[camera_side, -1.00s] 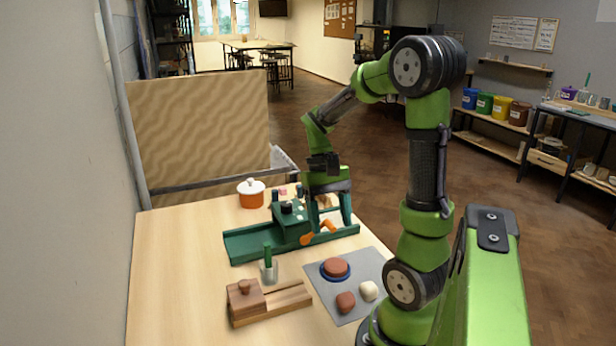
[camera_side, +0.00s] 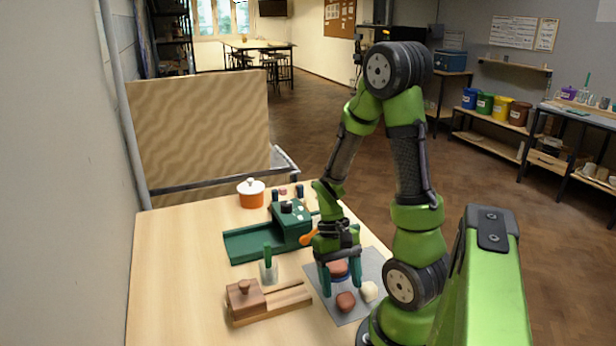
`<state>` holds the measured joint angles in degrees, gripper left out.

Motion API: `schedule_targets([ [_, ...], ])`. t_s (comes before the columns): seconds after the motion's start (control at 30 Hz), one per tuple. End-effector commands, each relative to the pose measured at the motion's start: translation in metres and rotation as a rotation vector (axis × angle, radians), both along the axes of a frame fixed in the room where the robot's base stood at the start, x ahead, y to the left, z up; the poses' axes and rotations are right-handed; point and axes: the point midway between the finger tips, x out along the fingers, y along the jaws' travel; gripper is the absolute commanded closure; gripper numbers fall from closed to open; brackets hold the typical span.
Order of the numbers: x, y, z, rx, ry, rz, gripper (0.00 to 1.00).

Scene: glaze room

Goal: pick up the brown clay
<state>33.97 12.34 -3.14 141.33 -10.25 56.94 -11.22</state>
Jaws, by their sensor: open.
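A round, flat-topped reddish-brown piece of clay (camera_side: 338,268) shows between the fingers of my gripper (camera_side: 341,284). The gripper points down over the grey mat (camera_side: 318,289), open, with one finger on each side of this piece. I cannot tell whether the fingers touch it. The blue-rimmed dish around it is now mostly hidden by the gripper. A smaller brown lump (camera_side: 346,301) lies on the mat just in front of the fingers. A cream-white lump (camera_side: 369,291) lies to its right.
A green press-like tool (camera_side: 289,222) with a long tray (camera_side: 250,244) stands behind-left. A small cup with a green-handled tool (camera_side: 268,270) and a wooden block with a lidded box (camera_side: 246,298) are left. An orange pot (camera_side: 250,194) is farther back. The table's left side is clear.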

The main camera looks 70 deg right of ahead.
Motion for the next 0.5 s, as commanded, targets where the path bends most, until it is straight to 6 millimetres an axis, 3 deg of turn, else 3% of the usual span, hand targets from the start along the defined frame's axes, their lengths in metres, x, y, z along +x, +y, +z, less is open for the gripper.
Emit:
schedule_targets([
  [0.2, -0.009, 0.009, -0.024, 0.003, 0.003, 0.0, 0.34],
  [0.47, -0.009, 0.009, -0.026, 0.0, 0.0, -0.001, 0.34],
  [0.5, -0.009, 0.009, -0.026, 0.0, 0.0, -0.001, 0.39],
])
